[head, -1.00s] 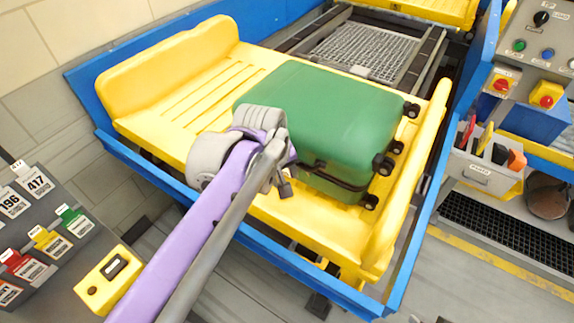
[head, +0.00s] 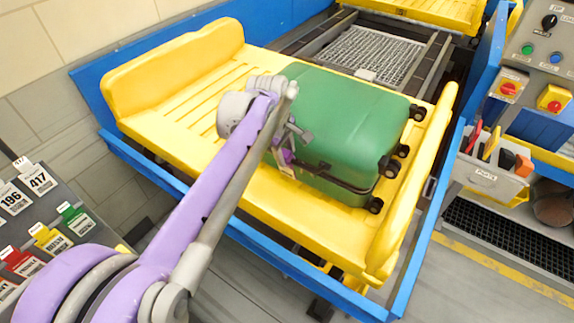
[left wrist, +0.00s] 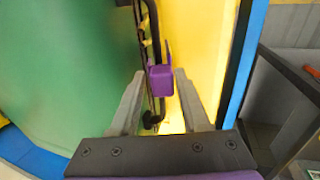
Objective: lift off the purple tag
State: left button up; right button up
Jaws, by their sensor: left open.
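The purple tag (left wrist: 160,80) shows in the left wrist view, by the dark handle (left wrist: 148,30) on the side of the green suitcase (head: 345,120). The suitcase lies on the yellow tray (head: 330,220). My left gripper (left wrist: 159,88) is open, its two grey fingers on either side of the tag in that view. I cannot tell whether they touch it. My right gripper is not in view.
The tray's raised yellow end (head: 425,185) and the blue conveyor rail (head: 300,275) are close by. A rack of labelled tags (head: 40,230) stands at left. A control panel (head: 540,60) and a parts bin (head: 490,180) stand at right.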

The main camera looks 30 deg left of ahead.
pick_arm(q)
jog(key=shift+x, duration=1.45)
jog(key=shift+a, duration=0.1)
grip_shut()
jog(key=shift+r, duration=0.1)
jog(key=v, duration=0.7)
jog(key=s+a, duration=0.1)
jog(key=s, duration=1.3)
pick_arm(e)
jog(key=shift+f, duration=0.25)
pick_arm(q)
jog(key=shift+r, duration=0.1)
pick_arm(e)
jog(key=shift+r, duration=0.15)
pick_arm(q)
notch_tip(320, 180, up, 6)
jog(key=p, duration=0.4)
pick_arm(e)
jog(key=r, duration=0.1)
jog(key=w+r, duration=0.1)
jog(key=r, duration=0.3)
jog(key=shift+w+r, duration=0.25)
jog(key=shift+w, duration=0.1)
